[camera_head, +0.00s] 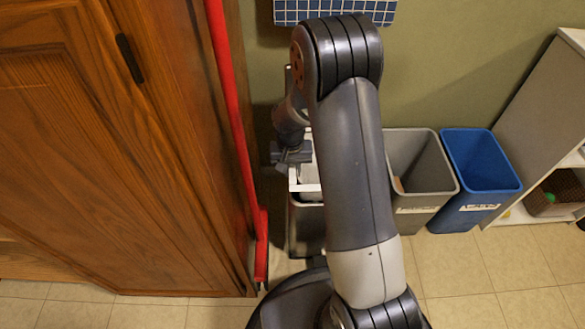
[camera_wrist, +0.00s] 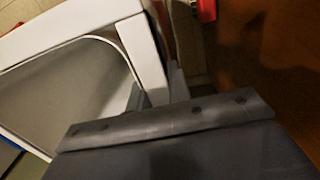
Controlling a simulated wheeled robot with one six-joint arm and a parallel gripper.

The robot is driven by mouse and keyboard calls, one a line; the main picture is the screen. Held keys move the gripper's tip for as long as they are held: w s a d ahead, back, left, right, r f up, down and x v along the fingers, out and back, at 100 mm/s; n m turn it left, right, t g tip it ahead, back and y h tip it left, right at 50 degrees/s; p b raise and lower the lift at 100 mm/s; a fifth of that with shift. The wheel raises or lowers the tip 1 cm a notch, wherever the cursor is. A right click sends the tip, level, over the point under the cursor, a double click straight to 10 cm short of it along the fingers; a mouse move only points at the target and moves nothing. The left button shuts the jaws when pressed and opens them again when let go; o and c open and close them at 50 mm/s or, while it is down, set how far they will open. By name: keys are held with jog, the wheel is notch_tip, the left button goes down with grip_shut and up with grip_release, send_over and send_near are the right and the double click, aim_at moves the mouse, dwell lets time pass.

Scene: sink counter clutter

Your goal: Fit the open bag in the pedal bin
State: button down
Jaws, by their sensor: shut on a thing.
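The open bag shows as a white squared rim (camera_head: 306,187) in the head view, mostly behind my forearm. In the wrist view its white frame (camera_wrist: 82,27) surrounds a rounded opening with a pale grey inside. My gripper (camera_head: 293,158) is shut on the edge of this white rim, and the fingers (camera_wrist: 157,90) show on either side of it in the wrist view. The dark pedal bin (camera_head: 304,232) stands on the floor directly below the rim in the head view. My arm hides much of the bin, and I cannot tell whether the bag touches it.
A grey bin (camera_head: 424,165) and a blue bin (camera_head: 481,165) stand to the right against the wall. A red pole (camera_head: 238,135) leans close on the left beside the wooden cabinet (camera_head: 90,150). A white shelf (camera_head: 540,100) is at far right. Tiled floor (camera_head: 500,275) lies clear in front.

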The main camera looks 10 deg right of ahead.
jog(key=c, duration=1.2)
grip_release()
jog(key=shift+c, duration=0.2)
jog(key=r+p, duration=0.1)
jog(key=r, duration=0.4)
jog(key=r+p, duration=0.2)
jog(key=r, duration=0.4)
jog(key=shift+a, duration=0.2)
jog(key=shift+f, duration=0.1)
jog(key=f+b, duration=0.1)
jog(key=f, duration=0.4)
jog(key=f+b, duration=0.2)
jog(key=f, duration=0.4)
jog(key=shift+d, duration=0.2)
notch_tip(320, 180, up, 3)
jog(key=shift+p, duration=1)
jog(key=shift+r+p, duration=0.55)
jog(key=shift+r, duration=0.35)
